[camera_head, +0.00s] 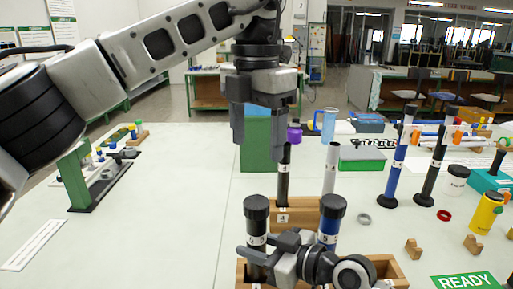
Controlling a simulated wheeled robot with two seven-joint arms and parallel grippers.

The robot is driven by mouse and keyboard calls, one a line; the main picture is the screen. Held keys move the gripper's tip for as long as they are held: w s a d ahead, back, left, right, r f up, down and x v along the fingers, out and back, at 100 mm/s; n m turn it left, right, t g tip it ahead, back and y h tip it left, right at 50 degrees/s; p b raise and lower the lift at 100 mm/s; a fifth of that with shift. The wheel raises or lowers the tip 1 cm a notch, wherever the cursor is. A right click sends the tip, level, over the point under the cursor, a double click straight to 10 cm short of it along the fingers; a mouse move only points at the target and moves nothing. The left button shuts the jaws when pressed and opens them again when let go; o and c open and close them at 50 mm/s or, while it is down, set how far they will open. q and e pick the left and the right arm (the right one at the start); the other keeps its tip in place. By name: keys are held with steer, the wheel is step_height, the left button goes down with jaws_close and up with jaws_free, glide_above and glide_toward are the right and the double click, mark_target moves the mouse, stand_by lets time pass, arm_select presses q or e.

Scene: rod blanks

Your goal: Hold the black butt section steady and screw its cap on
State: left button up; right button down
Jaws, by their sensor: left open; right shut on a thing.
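The black butt section (256,243) stands upright at the front of the wooden rack, with a white label band. A wide black cap (256,206) sits on its top; I cannot tell how tightly. My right gripper (257,256) is shut around the black section below the cap. My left gripper (260,139) is open, pointing down with nothing visible between its fingers. It is higher and farther back than the black cap, apart from it. A blue section (329,232) with a black cap (333,206) stands to the right, partly hidden by my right gripper.
A slim black rod (284,176) and a grey rod (331,168) stand in a wooden block (294,215) behind. Blue (398,165) and black (432,172) rods stand on round bases at right. A yellow bottle (487,214) is farther right. The left table is mostly clear.

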steer(key=c, duration=0.9)
jaws_free()
arm_select(q)
step_height(320, 180, down, 4)
steer(key=b, duration=0.4)
steer(key=shift+f, duration=0.15)
arm_select(e)
steer(key=shift+v, duration=8)
